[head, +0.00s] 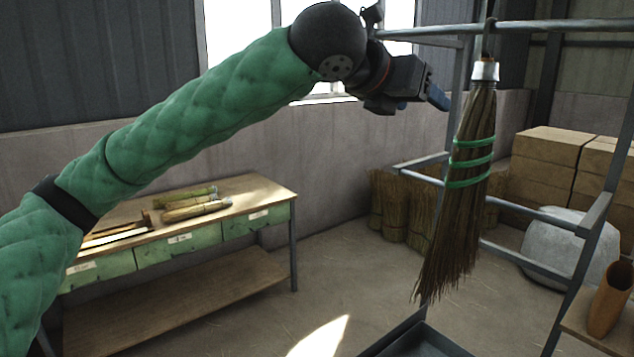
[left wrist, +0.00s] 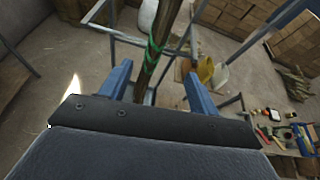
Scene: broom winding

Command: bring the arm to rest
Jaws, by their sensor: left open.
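My left arm reaches in from the left in a green padded sleeve. Its gripper (head: 437,98) is up near the frame's top rail, just left of the broom (head: 465,190). The broom hangs bristles down from the rail, with a silvery cap and several green bands around the bristles. In the left wrist view the two blue fingers (left wrist: 158,92) are spread apart and nothing is held between them. The broom (left wrist: 157,45) shows beyond the fingertips, in line with the gap. My right gripper is in neither view.
A metal frame (head: 540,27) carries the broom, with a dark tray (head: 425,342) below. A workbench (head: 270,188) with green drawers stands at left. Bristle bundles (head: 390,205), boxes (head: 545,160) and a pale rounded tub (head: 560,240) are behind. Open floor lies between bench and frame.

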